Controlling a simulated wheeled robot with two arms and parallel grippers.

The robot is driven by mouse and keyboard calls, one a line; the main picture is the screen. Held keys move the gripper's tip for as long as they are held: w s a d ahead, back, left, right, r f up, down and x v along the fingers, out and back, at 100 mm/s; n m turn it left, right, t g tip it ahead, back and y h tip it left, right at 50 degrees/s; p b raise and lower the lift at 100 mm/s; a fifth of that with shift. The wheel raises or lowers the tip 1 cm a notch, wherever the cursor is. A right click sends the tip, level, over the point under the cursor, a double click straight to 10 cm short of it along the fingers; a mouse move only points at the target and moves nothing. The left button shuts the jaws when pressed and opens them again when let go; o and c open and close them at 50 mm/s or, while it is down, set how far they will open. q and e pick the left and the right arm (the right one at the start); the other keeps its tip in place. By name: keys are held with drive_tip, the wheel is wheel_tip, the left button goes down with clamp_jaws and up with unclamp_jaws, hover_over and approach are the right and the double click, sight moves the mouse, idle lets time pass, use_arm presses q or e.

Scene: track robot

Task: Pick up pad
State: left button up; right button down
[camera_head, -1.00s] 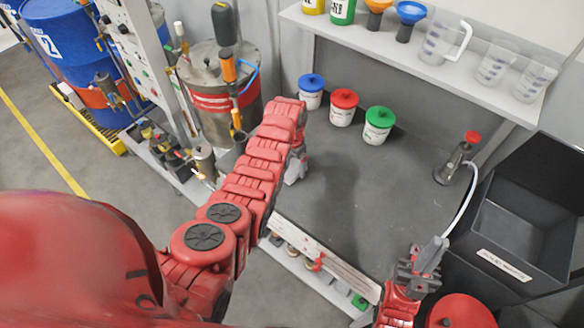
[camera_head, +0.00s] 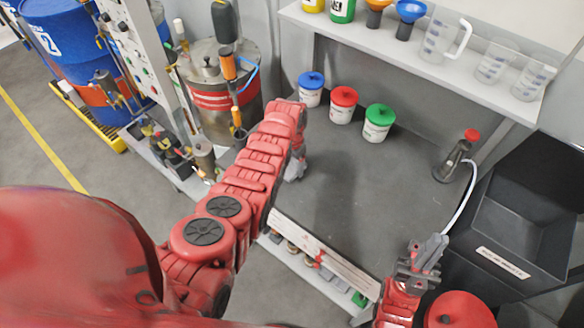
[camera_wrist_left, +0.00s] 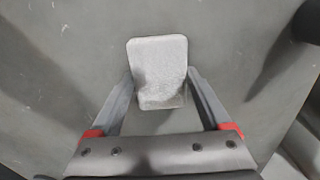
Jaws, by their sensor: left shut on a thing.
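The pad (camera_wrist_left: 158,60) is a light grey, rounded rectangular piece in the left wrist view. Its near end sits between the two fingertips of my left gripper (camera_wrist_left: 161,88), which is shut on it, just above or on the dark grey worktop. In the head view my left gripper (camera_head: 296,168) is partly hidden behind its red arm, at the left part of the worktop, and the pad cannot be made out there. My right gripper (camera_head: 428,252) is at the front right of the worktop, away from the pad. Whether its fingers are apart is unclear.
Tubs with blue (camera_head: 311,82), red (camera_head: 344,97) and green (camera_head: 379,117) lids stand along the back of the worktop (camera_head: 365,190). A red-capped bottle (camera_head: 453,160) and a black bin (camera_head: 520,215) are at the right. A shelf (camera_head: 430,62) overhangs the back. The middle is clear.

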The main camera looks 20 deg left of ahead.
sight(294, 174)
use_arm(q)
drive_tip(key=shift+r, duration=0.1)
drive_tip(key=shift+w+r+b, duration=0.1)
drive_tip(key=shift+r+b, duration=0.55)
drive_tip(key=shift+r, duration=0.1)
drive_tip(key=shift+r+b, duration=0.5)
drive_tip(key=shift+b, duration=0.15)
drive_tip(key=s+d, duration=0.1)
drive_tip(key=s+r, duration=0.1)
drive_tip(key=shift+s+d, duration=0.35)
drive_tip(key=s+d+p, duration=0.1)
drive_tip(key=p, duration=0.1)
drive_tip(key=s+d+r+p, duration=0.1)
drive_tip(key=s, duration=0.1)
drive_tip(key=s+d+p, duration=0.1)
drive_tip(key=s+p, duration=0.1)
drive_tip(key=shift+r+p, duration=0.3)
drive_tip(key=s+d+p, duration=0.2)
drive_tip(key=s, duration=0.1)
drive_tip(key=s+d+p, duration=0.1)
drive_tip(key=s, duration=0.1)
drive_tip(key=shift+s+d, duration=0.1)
drive_tip(key=shift+d, duration=0.05)
drive_tip(key=shift+s+d+f+p, duration=0.15)
drive_tip(key=shift+s+d+p, duration=0.2)
drive_tip(key=shift+s, duration=0.1)
